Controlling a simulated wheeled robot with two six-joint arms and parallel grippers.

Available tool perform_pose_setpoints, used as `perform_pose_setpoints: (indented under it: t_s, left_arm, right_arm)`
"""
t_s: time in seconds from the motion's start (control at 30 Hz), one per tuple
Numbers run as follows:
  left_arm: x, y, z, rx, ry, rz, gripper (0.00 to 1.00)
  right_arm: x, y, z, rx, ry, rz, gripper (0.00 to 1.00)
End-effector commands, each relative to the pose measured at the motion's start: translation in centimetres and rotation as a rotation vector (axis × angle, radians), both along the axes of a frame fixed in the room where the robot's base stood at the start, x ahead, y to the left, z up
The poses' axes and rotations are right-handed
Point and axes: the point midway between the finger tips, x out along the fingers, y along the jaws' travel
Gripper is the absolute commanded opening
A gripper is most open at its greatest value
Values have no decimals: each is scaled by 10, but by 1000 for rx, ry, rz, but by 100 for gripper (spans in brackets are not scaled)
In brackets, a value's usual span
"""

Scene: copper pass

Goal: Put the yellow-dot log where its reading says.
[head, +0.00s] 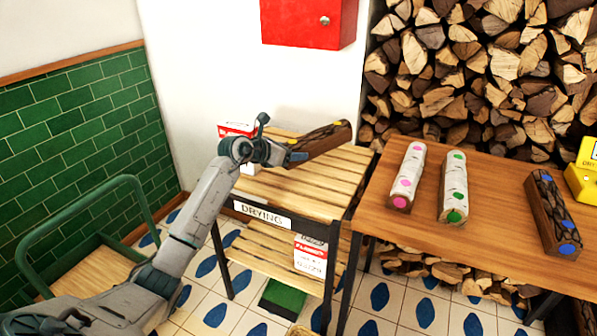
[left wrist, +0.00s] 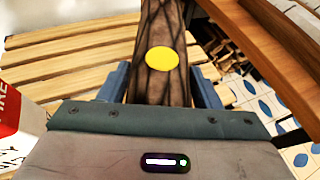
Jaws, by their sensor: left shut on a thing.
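The yellow-dot log (head: 325,138) is brown-barked, and its yellow dot shows in the left wrist view (left wrist: 162,58). My left gripper (head: 291,156) is shut on one end of it, with a blue finger on each side of the bark in the wrist view. The log is over the slatted top of the rack labelled DRYING (head: 262,213). I cannot tell whether it touches the slats. A yellow device (head: 585,172) is cut off at the right edge, and no reading on it can be made out. My right gripper is not in view.
On the wooden table (head: 400,228) lie a pink-dot birch log (head: 408,178), a green-dot birch log (head: 454,188) and a dark blue-dot log (head: 553,213). A red-and-white box (head: 238,131) stands at the rack's back left. A green-framed cart (head: 75,215) is at left.

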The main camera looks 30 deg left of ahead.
Motion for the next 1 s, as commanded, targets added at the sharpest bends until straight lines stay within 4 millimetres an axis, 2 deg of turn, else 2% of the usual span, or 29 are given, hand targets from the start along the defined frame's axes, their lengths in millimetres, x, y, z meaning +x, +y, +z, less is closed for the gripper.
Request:
perform_pose_setpoints:
  t_s: [0.17, 0.4, 0.57, 0.83, 1.0]
  left_arm:
    - [4, 5, -5, -1, -4, 5, 9]
    - [4, 5, -41, -2, -3, 6, 9]
    - [4, 5, -53, -2, -6, 5, 9]
    - [4, 5, -92, -2, -4, 7, 9]
    - [4, 5, -97, 0, -5, 6, 9]
  right_arm:
    - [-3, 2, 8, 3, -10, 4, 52]
    - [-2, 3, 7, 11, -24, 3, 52]
    - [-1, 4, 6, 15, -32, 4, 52]
    - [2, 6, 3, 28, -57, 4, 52]
    - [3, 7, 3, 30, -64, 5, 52]
